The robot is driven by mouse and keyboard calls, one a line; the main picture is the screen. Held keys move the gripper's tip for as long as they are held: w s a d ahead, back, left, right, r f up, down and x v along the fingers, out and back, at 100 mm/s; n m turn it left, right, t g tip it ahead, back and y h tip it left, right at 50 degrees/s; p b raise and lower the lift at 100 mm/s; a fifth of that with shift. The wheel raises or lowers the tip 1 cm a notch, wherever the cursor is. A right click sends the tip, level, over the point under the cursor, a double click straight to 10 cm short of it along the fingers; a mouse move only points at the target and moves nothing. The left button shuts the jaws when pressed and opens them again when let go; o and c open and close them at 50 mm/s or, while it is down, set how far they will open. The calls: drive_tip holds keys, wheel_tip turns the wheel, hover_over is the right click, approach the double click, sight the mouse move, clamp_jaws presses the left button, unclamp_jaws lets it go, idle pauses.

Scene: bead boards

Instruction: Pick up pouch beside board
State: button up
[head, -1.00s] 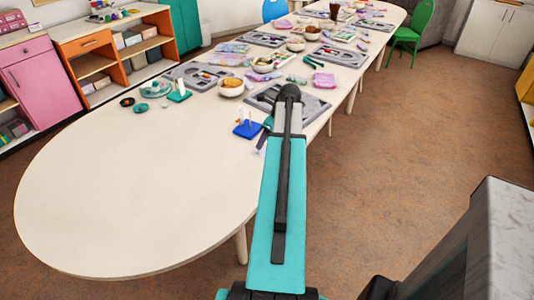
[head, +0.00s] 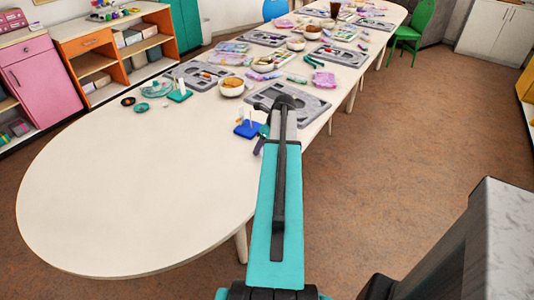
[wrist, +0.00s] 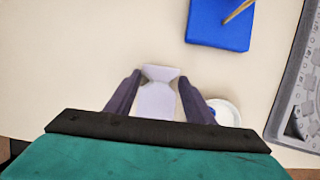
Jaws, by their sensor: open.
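A pale lavender pouch (wrist: 158,98) with a pinched, flared top lies on the cream table in the wrist view. My gripper (wrist: 157,82) is open, with one dark finger on each side of the pouch. I cannot tell whether either finger touches it. The grey board (wrist: 290,88) is to the right in the wrist view; in the head view the board (head: 312,106) is partly behind my arm. In the head view, a dark part of my gripper (head: 261,143) shows near the table's right edge, and the pouch is hidden there.
A blue block (wrist: 218,28) with a wooden stick lies beyond the pouch. A small white round dish (wrist: 229,108) is partly behind my right finger. Bowls, boards and small packets crowd the far table. The near left table (head: 110,200) is clear.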

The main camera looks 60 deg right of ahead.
drive_tip(key=c, duration=1.1)
drive_tip(key=shift+r, duration=0.1)
drive_tip(key=shift+r+b, duration=0.35)
drive_tip(key=shift+r, duration=1.05)
drive_tip(key=shift+s+a+r, duration=0.1)
drive_tip(key=shift+s+r, duration=0.05)
drive_tip(key=shift+r, duration=0.1)
drive_tip(key=s+a, duration=0.3)
drive_tip(key=s, duration=0.1)
drive_tip(key=s+a+r+b, duration=0.1)
drive_tip(key=s+a, duration=0.1)
drive_tip(key=s, duration=0.2)
drive_tip(key=s+a+b, duration=0.1)
drive_tip(key=s+a, duration=0.2)
drive_tip(key=s, duration=0.2)
drive_tip(key=shift+a+r, duration=0.25)
drive_tip(key=shift+a, duration=0.05)
